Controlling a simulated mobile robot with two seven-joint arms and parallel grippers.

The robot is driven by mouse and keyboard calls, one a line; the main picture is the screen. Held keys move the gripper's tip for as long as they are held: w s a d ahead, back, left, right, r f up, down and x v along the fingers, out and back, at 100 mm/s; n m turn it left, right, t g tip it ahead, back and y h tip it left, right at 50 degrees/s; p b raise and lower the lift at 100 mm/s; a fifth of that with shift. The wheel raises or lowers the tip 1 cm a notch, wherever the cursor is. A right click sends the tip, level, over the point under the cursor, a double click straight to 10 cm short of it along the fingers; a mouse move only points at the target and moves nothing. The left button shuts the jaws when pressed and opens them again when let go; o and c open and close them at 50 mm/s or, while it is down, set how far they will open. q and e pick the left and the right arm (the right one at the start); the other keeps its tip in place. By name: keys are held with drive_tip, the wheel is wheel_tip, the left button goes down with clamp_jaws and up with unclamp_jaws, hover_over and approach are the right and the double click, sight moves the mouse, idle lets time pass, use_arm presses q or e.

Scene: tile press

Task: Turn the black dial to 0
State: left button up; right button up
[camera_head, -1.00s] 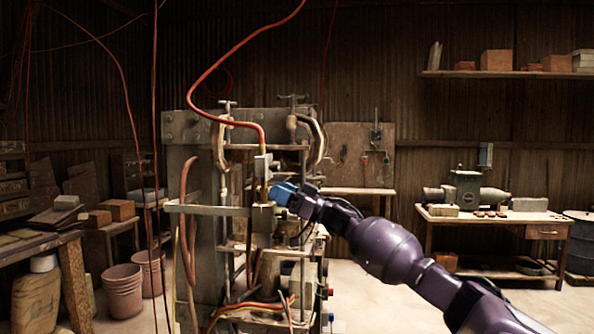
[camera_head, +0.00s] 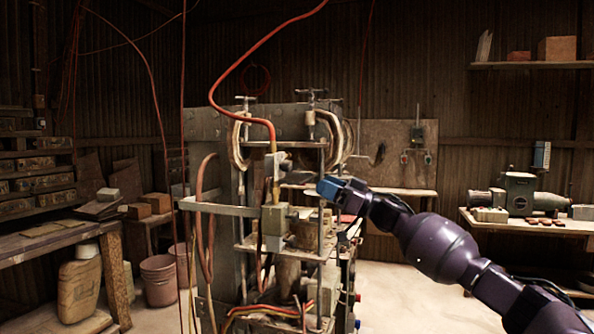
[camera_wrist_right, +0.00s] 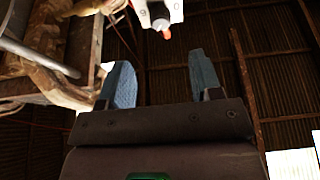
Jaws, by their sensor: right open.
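The tile press (camera_head: 225,230) stands in the middle of the head view, with clamps at its top and cables around it. Small red and blue knobs or buttons (camera_head: 357,297) show low on the press's right side. My right gripper (camera_head: 330,187) is in front of the press's right part at mid height. In the right wrist view its two blue fingers (camera_wrist_right: 162,80) stand apart with nothing between them. My left gripper is out of view.
A wooden bench (camera_head: 50,245) stands at the left, with a jug (camera_head: 80,285) and buckets (camera_head: 158,280) near it. A bench with a grey machine (camera_head: 520,195) is at the right. Red hoses hang over the press. Open floor lies right of the press.

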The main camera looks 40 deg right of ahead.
sight(291, 168)
drive_tip(key=shift+x, duration=5.05)
drive_tip(key=shift+p, duration=0.35)
drive_tip(key=c, duration=0.9)
